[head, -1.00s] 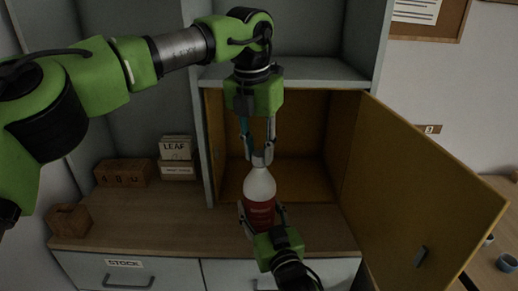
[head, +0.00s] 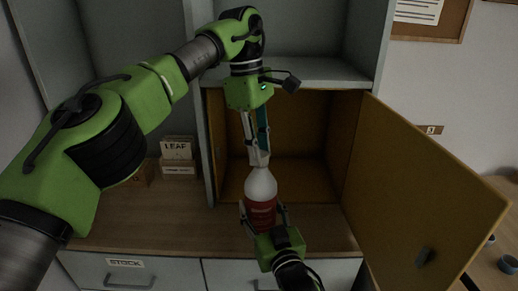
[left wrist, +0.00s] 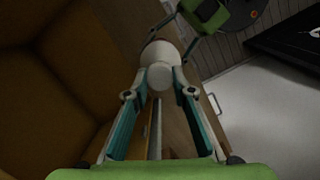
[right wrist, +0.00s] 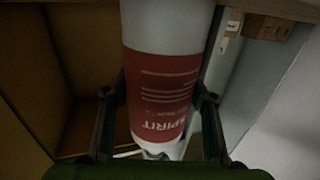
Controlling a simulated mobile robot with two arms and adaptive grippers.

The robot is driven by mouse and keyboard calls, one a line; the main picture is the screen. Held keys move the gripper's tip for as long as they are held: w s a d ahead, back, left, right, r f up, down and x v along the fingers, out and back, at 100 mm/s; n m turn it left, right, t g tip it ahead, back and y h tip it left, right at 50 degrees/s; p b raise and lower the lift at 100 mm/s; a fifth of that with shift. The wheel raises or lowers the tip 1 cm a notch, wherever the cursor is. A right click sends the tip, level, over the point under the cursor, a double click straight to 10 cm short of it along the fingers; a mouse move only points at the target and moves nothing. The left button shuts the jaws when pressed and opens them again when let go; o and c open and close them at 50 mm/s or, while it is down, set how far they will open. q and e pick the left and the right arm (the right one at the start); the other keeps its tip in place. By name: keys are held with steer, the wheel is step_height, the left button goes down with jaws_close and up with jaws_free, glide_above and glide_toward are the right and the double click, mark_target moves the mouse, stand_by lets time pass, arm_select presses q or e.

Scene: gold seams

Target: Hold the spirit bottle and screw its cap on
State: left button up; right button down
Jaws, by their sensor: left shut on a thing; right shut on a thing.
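The spirit bottle (head: 261,191), white with a red label, stands upright at the front of the counter, before the open cupboard. My right gripper (head: 262,217) is shut around its lower body; the right wrist view shows the red label of the bottle (right wrist: 160,92) between the fingers. My left gripper (head: 259,158) points down from above and is shut on the cap at the bottle's top. In the left wrist view the pale round cap (left wrist: 160,76) lies between the two fingertips, in line with the bottle neck. Whether the threads are engaged is hidden.
The yellow cupboard door (head: 420,190) stands open to the right. A grey shelf (head: 300,72) is close behind my left gripper. Small boxes labelled LEAF (head: 177,149) stand at the left. A drawer marked STOCK (head: 125,263) is below the counter.

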arm_select(q)
steer(key=m, duration=0.3)
steer(key=shift+w, duration=0.1)
arm_select(e)
steer(key=shift+f, duration=0.1)
arm_select(q)
steer(key=o, duration=1.2)
